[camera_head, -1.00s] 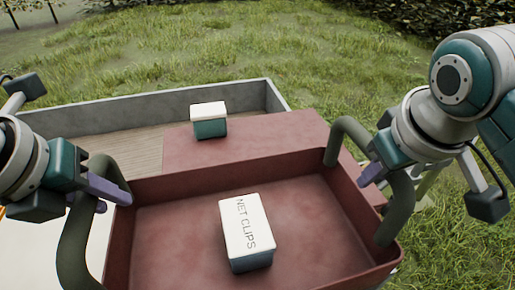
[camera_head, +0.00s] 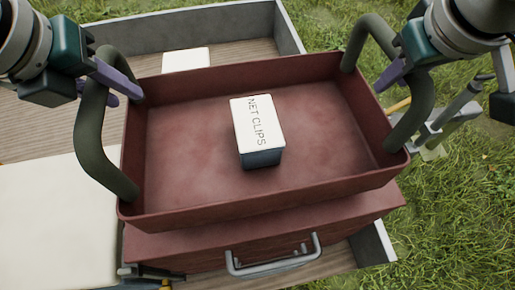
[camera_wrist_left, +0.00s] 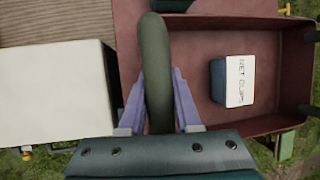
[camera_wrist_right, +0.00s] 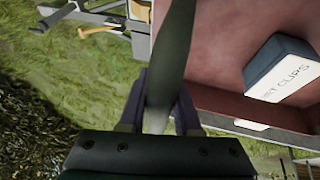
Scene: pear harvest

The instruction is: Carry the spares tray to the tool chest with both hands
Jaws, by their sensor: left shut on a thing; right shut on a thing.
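The spares tray (camera_head: 135,165) is a shallow red tray with a thick dark-green handle at each end. A white-topped box marked NET CLIPS (camera_head: 257,125) stands inside it near the middle. The tool chest (camera_head: 200,255), red with a grey front handle (camera_head: 273,257), lies beneath the tray; its front and a strip of lid show. I cannot tell whether the tray touches the lid. My left gripper (camera_head: 120,87) is shut on the left handle (camera_wrist_left: 155,60). My right gripper (camera_head: 388,82) is shut on the right handle (camera_wrist_right: 172,60).
The chest stands on a wooden-floored bed with grey walls (camera_head: 150,35). A second white-topped box (camera_head: 186,60) shows just behind the tray's far wall. A large white block (camera_head: 55,215) is at the left. Grass lies to the right.

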